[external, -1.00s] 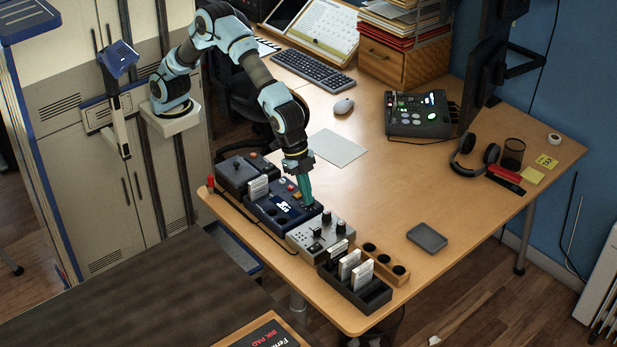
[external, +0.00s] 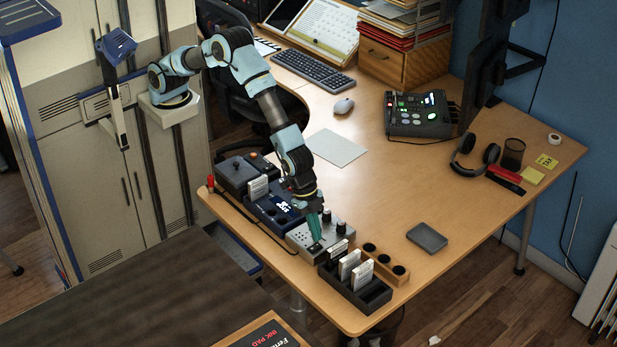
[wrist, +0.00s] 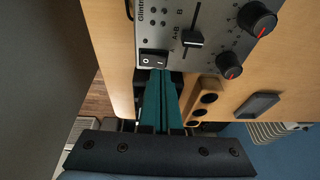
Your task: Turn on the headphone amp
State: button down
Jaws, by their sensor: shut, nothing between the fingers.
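The silver-grey headphone amp (external: 307,238) stands near the front edge of the desk, with dark knobs on its right part. In the wrist view its panel (wrist: 165,37) shows a slider, two black knobs with red marks, and a black rocker switch (wrist: 154,59) marked with a line and a circle at its lower left. My gripper (external: 316,238) is shut and empty, its teal fingers pointing down at the amp. In the wrist view the fingertips (wrist: 160,73) are right by the rocker's lower edge; I cannot tell whether they touch it.
A dark blue device (external: 270,205) stands left of the amp. A black card holder (external: 372,297) and a wooden block with round holes (external: 396,277) stand to its right. A grey tray (external: 427,238) lies farther right. The middle of the desk (external: 375,200) is clear.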

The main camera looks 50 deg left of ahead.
jog(key=shift+w+f, duration=0.1)
jog(key=shift+f, duration=0.55)
jog(key=shift+f, duration=0.1)
jog(key=shift+w+f+b, duration=0.1)
jog(key=shift+f+b, duration=0.1)
jog(key=shift+b, duration=0.2)
jog(key=shift+s+r, duration=0.2)
jog(key=shift+s, duration=0.6)
jog(key=shift+r, duration=0.1)
